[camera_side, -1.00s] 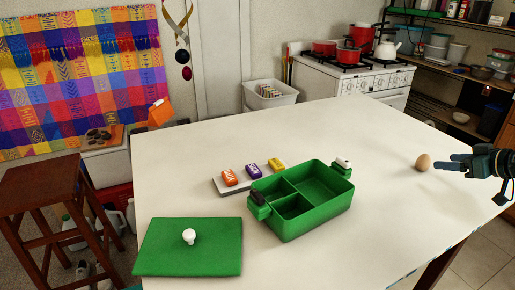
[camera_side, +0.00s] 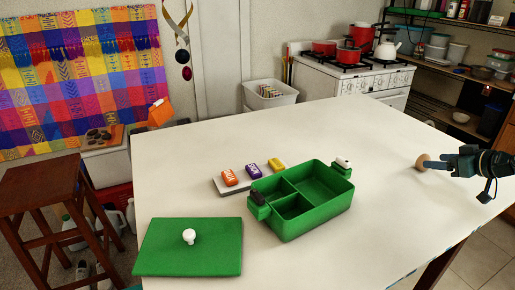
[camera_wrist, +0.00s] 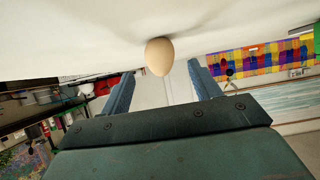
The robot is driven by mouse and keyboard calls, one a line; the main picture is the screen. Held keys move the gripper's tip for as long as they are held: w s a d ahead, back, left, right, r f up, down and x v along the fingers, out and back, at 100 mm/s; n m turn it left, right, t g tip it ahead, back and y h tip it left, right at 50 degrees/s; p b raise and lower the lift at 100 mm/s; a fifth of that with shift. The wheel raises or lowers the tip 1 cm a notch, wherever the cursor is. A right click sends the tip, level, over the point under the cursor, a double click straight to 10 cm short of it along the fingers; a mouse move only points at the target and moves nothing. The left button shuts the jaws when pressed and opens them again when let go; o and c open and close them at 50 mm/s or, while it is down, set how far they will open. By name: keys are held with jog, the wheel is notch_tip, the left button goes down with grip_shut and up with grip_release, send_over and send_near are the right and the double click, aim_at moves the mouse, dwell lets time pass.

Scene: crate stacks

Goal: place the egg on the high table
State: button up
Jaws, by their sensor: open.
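The brown egg (camera_side: 422,160) stands on the white table (camera_side: 370,220) near its right side. My gripper (camera_side: 428,164) has come in from the right, with its fingers at the egg and partly covering it in the side view. In the wrist view the egg (camera_wrist: 159,56) shows between the two blue fingers of my gripper (camera_wrist: 160,75), near the fingertips. There is a gap on each side of the egg. The fingers are open and hold nothing.
A green divided box (camera_side: 318,221) stands mid-table. Its green lid (camera_side: 190,258) with a white knob lies at the front left. A wooden stool (camera_side: 45,190) stands left. The table between egg and box is clear.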

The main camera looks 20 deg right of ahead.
jog(key=shift+x, duration=1.9)
jog(key=c, duration=1.1)
jog(key=shift+r, duration=0.1)
jog(key=shift+c, duration=0.2)
notch_tip(320, 180, up, 20)
